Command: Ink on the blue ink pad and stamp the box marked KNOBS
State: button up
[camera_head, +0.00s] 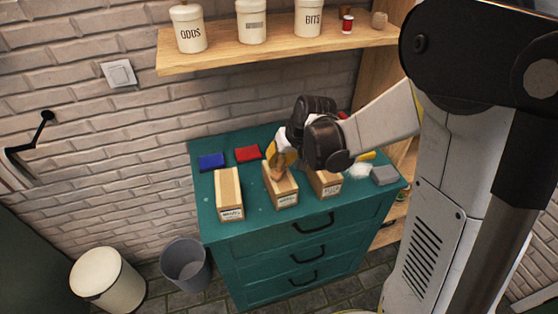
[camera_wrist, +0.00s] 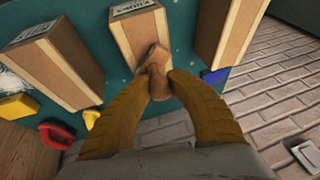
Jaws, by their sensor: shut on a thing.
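My gripper (camera_head: 279,163) is shut on a wooden stamp (camera_wrist: 154,62), which it holds over the middle box (camera_head: 285,198). The stamp's lower end points at the box top; I cannot tell whether they touch. In the wrist view, the middle box (camera_wrist: 150,85) has an upside-down label that seems to read KNOBS, though not surely. The left box (camera_head: 230,208) and right box (camera_head: 329,190) also have front labels, too small to read. The blue ink pad (camera_head: 211,161) lies at the back left of the teal cabinet top, and shows in the wrist view (camera_wrist: 214,75).
A red pad (camera_head: 247,154) lies beside the blue one. A grey block (camera_head: 384,175) and a white crumpled thing (camera_head: 359,171) lie at the right. A wooden shelf (camera_head: 280,50) with canisters hangs above. A grey bin (camera_head: 186,264) stands left of the cabinet (camera_head: 260,251).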

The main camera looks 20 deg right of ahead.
jog(key=shift+r+p, duration=2.6)
jog(key=shift+r, duration=0.95)
grip_shut()
